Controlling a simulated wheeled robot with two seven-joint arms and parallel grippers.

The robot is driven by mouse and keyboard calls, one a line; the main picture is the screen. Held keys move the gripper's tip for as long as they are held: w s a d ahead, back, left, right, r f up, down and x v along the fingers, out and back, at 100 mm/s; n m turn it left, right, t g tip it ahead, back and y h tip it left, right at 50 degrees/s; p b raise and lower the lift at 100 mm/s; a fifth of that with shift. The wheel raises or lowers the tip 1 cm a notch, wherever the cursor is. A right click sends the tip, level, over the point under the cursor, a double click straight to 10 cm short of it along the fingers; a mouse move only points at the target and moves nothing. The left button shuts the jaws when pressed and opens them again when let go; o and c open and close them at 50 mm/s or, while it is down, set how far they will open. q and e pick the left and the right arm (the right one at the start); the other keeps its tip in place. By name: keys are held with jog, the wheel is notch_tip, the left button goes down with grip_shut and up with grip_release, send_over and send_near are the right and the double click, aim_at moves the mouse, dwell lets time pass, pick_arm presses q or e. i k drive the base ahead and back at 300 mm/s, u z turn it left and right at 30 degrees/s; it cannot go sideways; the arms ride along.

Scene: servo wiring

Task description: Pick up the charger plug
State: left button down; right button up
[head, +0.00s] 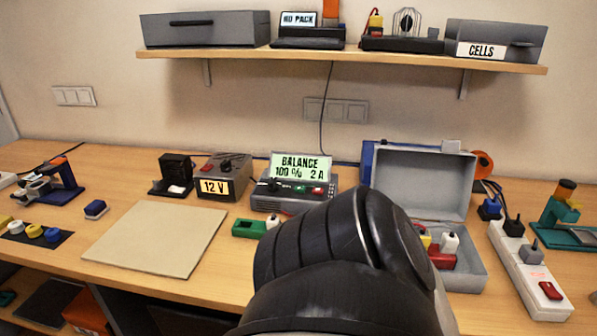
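A white power strip (530,284) stands on the right of the bench, with a blue plug (489,209), a black plug (513,228) and a grey plug (531,252) on it. I cannot tell which of these, if any, is the charger plug. The charger (294,188), its screen reading "BALANCE 100 % 2 A", stands at the middle back of the bench. One of my dark arm links fills the bottom middle and hides part of the bench. Neither gripper shows.
An open grey case (424,184) with small coloured items stands left of the strip. A 12 V supply (222,177), beige mat (158,238) and green block (247,229) are further left. A teal stand (566,222) is at far right. A shelf (340,59) hangs above.

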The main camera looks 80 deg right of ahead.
aim_at(425, 236)
jog(key=k, duration=1.65)
jog(key=z, duration=0.1)
